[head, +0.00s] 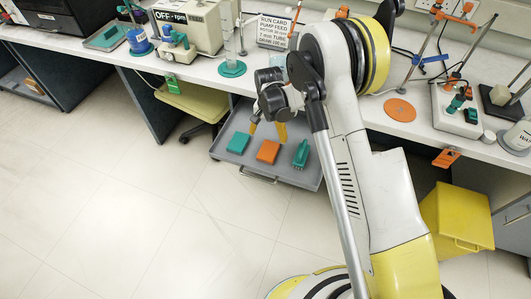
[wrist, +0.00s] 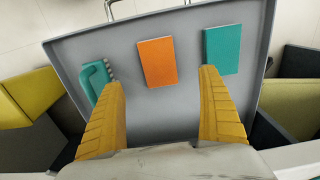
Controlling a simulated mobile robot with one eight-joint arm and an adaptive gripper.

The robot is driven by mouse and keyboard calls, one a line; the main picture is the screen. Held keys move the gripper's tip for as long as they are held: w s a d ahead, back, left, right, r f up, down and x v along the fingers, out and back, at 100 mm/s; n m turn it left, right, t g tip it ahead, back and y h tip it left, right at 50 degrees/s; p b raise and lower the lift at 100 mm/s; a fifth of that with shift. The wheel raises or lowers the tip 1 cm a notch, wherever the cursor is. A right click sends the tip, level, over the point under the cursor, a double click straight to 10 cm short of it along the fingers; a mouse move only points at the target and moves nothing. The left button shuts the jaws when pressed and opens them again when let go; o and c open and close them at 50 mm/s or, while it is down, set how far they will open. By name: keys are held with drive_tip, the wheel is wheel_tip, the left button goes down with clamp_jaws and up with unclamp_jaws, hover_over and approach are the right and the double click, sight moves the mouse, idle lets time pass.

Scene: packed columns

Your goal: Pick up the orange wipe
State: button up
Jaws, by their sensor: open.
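The orange wipe (head: 268,151) is a flat rectangular piece lying on a grey tray (head: 225,157) below the bench edge. In the wrist view the orange wipe (wrist: 157,62) shows just beyond and between my fingertips. My gripper (head: 268,130) has yellow fingers, spread apart and empty, above the tray. In the wrist view my gripper (wrist: 162,78) points at the wipe without visibly touching it. The wipe is fully in sight there.
A flat teal block (head: 238,143) and a teal brush-like item (head: 301,153) lie on either side of the wipe. The bench (head: 215,75) with apparatus is above and behind the tray. A yellow bin (head: 455,215) stands at right. The floor at left is clear.

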sight(268, 150)
wheel_tip(268, 150, down, 10)
drive_tip(key=b, duration=0.5)
drive_tip(key=shift+d+f, duration=0.1)
drive_tip(key=shift+f, duration=0.05)
drive_tip(key=c, duration=1.2)
